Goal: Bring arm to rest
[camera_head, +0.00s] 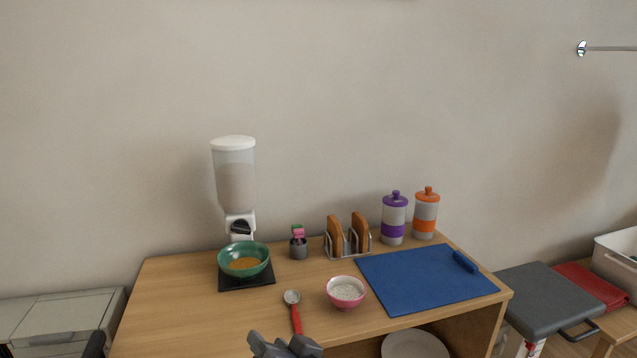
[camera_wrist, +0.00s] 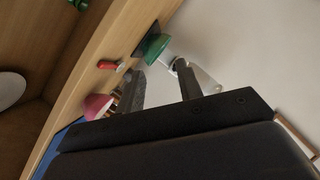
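My gripper (camera_head: 285,347) shows at the bottom edge of the head view, in front of the wooden cabinet top (camera_head: 180,290). In the wrist view my gripper (camera_wrist: 160,82) has its two dark fingers apart, with nothing held between them. The wrist view is tilted, with the cabinet top running diagonally at the left. A red-handled spoon (camera_head: 296,312) lies on the top just beyond the gripper in the head view. The rest of my arm is mostly out of the head view.
A green bowl (camera_head: 244,261) stands on a dark pad below a dispenser (camera_head: 235,180). A pink bowl (camera_head: 346,292), a toast rack (camera_head: 347,240), two jars (camera_head: 394,218) and a blue mat (camera_head: 425,280) share the top. A white plate (camera_head: 414,345) is in the open shelf below.

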